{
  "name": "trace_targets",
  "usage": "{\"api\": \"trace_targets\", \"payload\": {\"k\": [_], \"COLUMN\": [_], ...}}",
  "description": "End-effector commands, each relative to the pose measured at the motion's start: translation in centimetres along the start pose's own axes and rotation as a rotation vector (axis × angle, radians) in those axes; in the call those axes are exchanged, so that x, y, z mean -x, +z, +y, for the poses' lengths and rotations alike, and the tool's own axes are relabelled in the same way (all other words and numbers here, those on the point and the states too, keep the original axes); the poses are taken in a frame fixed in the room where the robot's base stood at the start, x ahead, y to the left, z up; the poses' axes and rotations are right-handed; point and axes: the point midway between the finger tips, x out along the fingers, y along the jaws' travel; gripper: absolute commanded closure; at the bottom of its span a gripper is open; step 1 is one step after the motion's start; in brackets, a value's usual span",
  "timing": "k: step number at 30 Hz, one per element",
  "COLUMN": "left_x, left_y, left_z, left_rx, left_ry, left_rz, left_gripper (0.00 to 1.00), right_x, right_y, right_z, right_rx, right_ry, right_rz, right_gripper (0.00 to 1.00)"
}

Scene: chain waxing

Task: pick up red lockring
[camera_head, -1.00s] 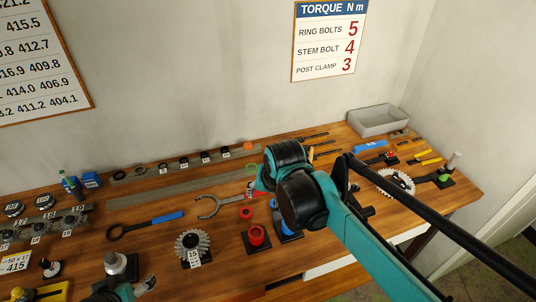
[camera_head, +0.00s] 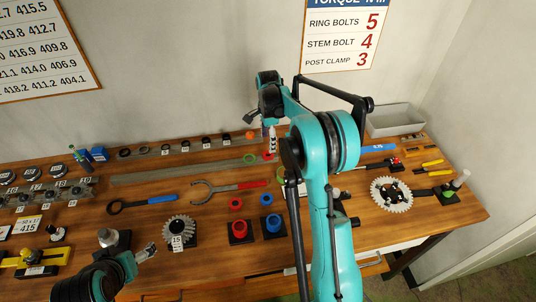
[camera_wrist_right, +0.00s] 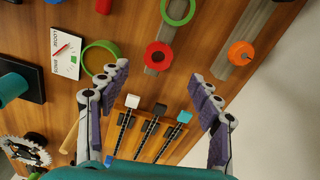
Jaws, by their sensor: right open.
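In the head view the right gripper (camera_head: 263,130) is partly hidden by my arm. Another red ring (camera_head: 236,203) lies on the bench, and a red ring-shaped piece (camera_head: 239,228) sits on a black stand. My left gripper (camera_head: 146,253) is at lower left, its jaws unclear.
Green rings (camera_wrist_right: 100,57) lie near the red ring. An orange ring (camera_wrist_right: 241,53) is on the back strip. Three black tools with coloured ends (camera_wrist_right: 150,127) lie between my fingers in the wrist view. A grey bin (camera_head: 395,120) stands back right.

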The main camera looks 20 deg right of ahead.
Motion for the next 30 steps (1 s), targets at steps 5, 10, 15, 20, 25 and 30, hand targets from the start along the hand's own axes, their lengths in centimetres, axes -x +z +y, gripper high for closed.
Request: {"api": "trace_targets", "payload": {"k": [5,10,15,20,25,30], "left_x": [-0.5,-1.0,-1.1,-1.1,-1.1,-1.1], "left_y": [0.4,0.7,0.8,0.8,0.8,0.8], "left_z": [0.0,0.0,0.0,0.0,0.0,0.0], "left_rx": [0.000,0.000,0.000,0.000,0.000,0.000], "left_ry": [0.000,0.000,0.000,0.000,0.000,0.000], "left_rz": [0.000,0.000,0.000,0.000,0.000,0.000], "left_gripper": [0.23,0.23,0.23,0.23,0.23,0.23], "right_x": [-2.4,-5.1,-6.1,-6.1,-6.0,-6.0], "right_y": [0.1,0.2,0.2,0.2,0.2,0.2], "right_z": [0.1,0.3,0.3,0.3,0.3,0.3], "right_rx": [0.002,0.003,0.003,0.004,0.004,0.004], "right_ry": [-0.001,-0.002,-0.002,-0.002,-0.002,-0.002], "right_rz": [0.000,0.000,0.000,0.000,0.000,0.000], "right_gripper": [0.36,0.36,0.36,0.36,0.71,0.73]}}
